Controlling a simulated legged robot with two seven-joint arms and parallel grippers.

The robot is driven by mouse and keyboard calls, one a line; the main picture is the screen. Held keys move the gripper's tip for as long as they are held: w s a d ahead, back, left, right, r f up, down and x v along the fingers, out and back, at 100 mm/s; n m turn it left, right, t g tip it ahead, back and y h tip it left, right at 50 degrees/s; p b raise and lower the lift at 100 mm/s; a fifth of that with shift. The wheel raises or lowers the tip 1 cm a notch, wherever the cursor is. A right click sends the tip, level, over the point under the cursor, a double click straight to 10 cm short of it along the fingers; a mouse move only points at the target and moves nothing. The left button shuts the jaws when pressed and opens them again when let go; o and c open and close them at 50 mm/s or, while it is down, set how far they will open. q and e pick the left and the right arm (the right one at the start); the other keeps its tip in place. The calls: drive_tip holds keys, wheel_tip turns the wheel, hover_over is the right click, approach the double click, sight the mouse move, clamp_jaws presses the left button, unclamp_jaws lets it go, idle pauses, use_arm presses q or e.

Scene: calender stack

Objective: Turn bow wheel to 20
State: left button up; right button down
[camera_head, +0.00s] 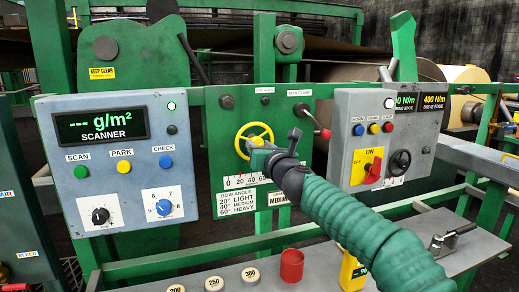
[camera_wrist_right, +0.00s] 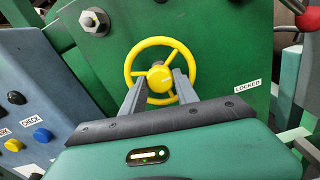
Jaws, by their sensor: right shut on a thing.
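The bow wheel (camera_head: 242,136) is a yellow three-spoke wheel on a green panel in the head view. It also shows in the right wrist view (camera_wrist_right: 160,43). My right gripper (camera_head: 262,150) reaches it from the front right. In the wrist view its two grey fingers (camera_wrist_right: 160,82) are shut on the wheel, one on each side of the hub. A white scale (camera_head: 246,181) marked 0, 20, 40, 60 is below the wheel; my gripper and arm partly cover that area, and I cannot read the pointer's position. My left gripper is not in view.
A scanner panel (camera_head: 60,190) stands left of the wheel and a grey switch box (camera_head: 345,120) stands right. A red-knobbed clamp lever (camera_head: 325,134) is close to the right. A "LOCKED" label (camera_wrist_right: 247,86) is beside the wheel.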

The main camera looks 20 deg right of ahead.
drive_tip(key=shift+f+m, duration=0.3)
drive_tip(key=shift+m, duration=0.2)
drive_tip(key=c, duration=0.9)
unclamp_jaws()
drive_tip(key=shift+w+r, duration=0.1)
drive_tip(key=shift+r, duration=0.15)
